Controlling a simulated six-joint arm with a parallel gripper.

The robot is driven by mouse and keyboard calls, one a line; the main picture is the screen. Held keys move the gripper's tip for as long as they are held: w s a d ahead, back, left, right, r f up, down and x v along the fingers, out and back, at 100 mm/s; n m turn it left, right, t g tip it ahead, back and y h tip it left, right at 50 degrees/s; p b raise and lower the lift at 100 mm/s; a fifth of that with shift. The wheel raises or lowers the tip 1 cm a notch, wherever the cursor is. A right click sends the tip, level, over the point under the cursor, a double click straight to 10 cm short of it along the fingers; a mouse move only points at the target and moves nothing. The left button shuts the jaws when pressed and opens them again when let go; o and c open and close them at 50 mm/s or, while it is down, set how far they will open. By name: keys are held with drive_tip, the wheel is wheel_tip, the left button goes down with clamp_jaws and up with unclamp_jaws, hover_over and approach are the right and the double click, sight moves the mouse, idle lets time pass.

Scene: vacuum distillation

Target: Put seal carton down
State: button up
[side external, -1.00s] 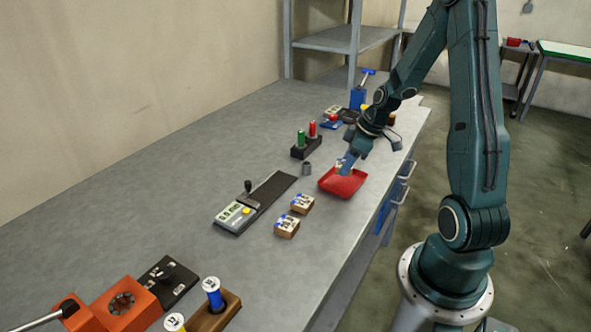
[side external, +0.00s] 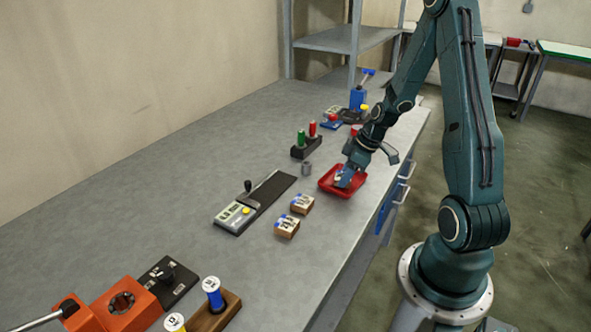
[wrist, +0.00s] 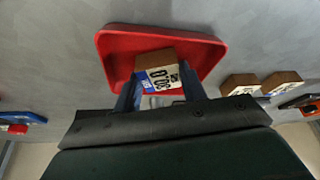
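The seal carton (wrist: 160,72) is a small brown box with a white printed label and a blue patch. In the wrist view it sits between the two blue fingers of my gripper (wrist: 160,93), close against both sides. My gripper appears shut on it. The carton is over the inside of a red tray (wrist: 112,48). In the side view my gripper (side external: 342,180) reaches down into the red tray (side external: 328,189). The carton is mostly hidden there, and I cannot tell whether it touches the tray floor.
Two similar brown cartons (side external: 302,203) (side external: 287,227) stand left of the tray. The bench's right edge is close to the tray.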

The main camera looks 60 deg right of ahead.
drive_tip(key=o, duration=0.3)
drive_tip(key=shift+o, duration=0.2)
drive_tip(key=shift+r, duration=0.15)
drive_tip(key=v, duration=1.2)
idle(0.5)
drive_tip(key=s+a+r+m+h, duration=0.1)
drive_tip(key=a+r, duration=0.4)
drive_tip(key=a, duration=0.4)
drive_tip(key=s+a+r+m+h, duration=0.1)
drive_tip(key=a+r, duration=0.5)
drive_tip(key=a, duration=0.4)
drive_tip(key=s+a+r+m+t, duration=0.1)
drive_tip(key=s+a+r, duration=0.1)
drive_tip(key=s+a, duration=0.3)
drive_tip(key=shift+s+a+m+y, duration=0.25)
drive_tip(key=shift+s+m+y, duration=0.05)
drive_tip(key=shift+s, duration=0.3)
